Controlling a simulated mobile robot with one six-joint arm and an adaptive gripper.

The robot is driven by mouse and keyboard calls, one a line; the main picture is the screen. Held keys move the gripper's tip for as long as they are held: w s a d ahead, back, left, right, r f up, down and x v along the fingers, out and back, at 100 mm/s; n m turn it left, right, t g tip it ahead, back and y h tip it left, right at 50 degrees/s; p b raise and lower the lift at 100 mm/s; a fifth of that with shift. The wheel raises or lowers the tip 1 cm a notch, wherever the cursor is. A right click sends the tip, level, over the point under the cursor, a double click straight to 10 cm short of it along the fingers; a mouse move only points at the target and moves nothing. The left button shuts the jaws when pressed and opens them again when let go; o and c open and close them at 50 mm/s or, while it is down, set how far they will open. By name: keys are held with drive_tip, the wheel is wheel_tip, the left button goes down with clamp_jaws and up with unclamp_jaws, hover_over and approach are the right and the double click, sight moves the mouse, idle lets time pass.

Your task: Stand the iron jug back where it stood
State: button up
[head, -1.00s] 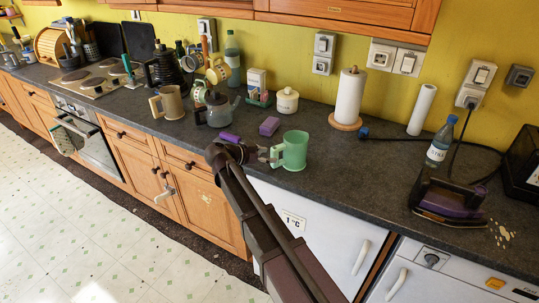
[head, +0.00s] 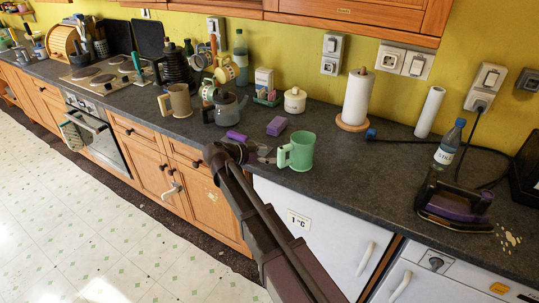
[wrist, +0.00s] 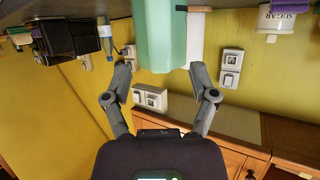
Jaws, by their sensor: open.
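A pale green jug (head: 302,150) stands upright on the dark worktop (head: 375,180), its handle toward my gripper. It is the jug nearest my gripper; I cannot tell from its look whether it is iron. My gripper (head: 268,154) is open and just left of it, seemingly a little apart from it. In the wrist view, which is upside down, the green jug (wrist: 160,30) hangs from the top edge. The open fingers (wrist: 161,78) are spread to either side of its rim, with nothing held. A tan jug (head: 179,101) and a grey teapot (head: 226,110) stand farther left.
A purple sponge (head: 276,126) and a purple item (head: 236,135) lie close behind my gripper. A paper towel roll (head: 356,98), a water bottle (head: 448,145) and a clothes iron (head: 452,203) stand to the right.

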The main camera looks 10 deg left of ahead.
sight(278, 156)
drive_tip(key=shift+v, duration=0.8)
drive_tip(key=shift+w, duration=0.1)
drive_tip(key=shift+b+x, duration=1.35)
drive_tip(key=shift+x, duration=2.7)
wheel_tip(278, 156, up, 7)
drive_tip(key=p, duration=0.7)
drive_tip(key=shift+r, duration=0.1)
